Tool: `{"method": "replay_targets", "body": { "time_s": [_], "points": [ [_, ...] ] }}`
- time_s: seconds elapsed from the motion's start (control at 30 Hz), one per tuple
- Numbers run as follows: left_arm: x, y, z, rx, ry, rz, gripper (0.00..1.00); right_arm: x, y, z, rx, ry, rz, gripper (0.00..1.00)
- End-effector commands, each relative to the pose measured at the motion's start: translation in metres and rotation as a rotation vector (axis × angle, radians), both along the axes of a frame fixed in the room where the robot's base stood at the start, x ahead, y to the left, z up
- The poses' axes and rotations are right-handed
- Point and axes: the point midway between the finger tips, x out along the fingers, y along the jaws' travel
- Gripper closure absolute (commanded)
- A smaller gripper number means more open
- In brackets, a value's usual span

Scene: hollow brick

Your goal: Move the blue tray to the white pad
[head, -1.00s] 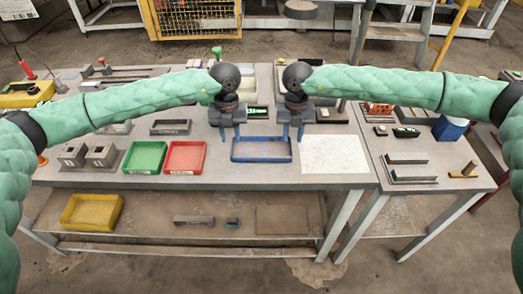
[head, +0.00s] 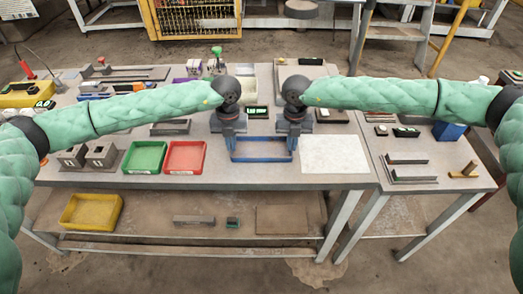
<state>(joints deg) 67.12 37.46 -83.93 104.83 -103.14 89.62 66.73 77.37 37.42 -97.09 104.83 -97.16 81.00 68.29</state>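The blue tray (head: 261,156) sits on the main table, left of the white pad (head: 335,155), with a narrow strip of table between them. The pad lies flat and bare. My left gripper (head: 230,148) is at the tray's left end, its fingers close together on the rim. My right gripper (head: 293,148) is at the tray's right end, its fingers also close together on the rim. Both appear shut on the tray. The fingertips are small and partly merge with the blue walls. The tray looks level and seems to rest on the table.
A red tray (head: 185,172) and a green tray (head: 145,172) stand left of the blue tray. A grey block with holes (head: 101,167) is further left. A side table (head: 440,160) with parts adjoins on the right. A yellow bin (head: 91,228) is on the lower shelf.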

Motion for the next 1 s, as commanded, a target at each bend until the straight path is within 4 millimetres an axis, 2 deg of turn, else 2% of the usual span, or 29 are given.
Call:
{"method": "replay_targets", "body": {
  "time_s": [0.47,1.0],
  "points": [
    [0.0,0.0,0.006,0.0,-0.001,0.0,1.0,0.0,0.0,0.006,0.0,-0.001,-0.001,1.0],
    [0.0,0.001,0.046,0.001,-0.001,0.001,1.0,0.0,-0.001,0.046,-0.001,0.0,-0.001,1.0]
  ]
}}
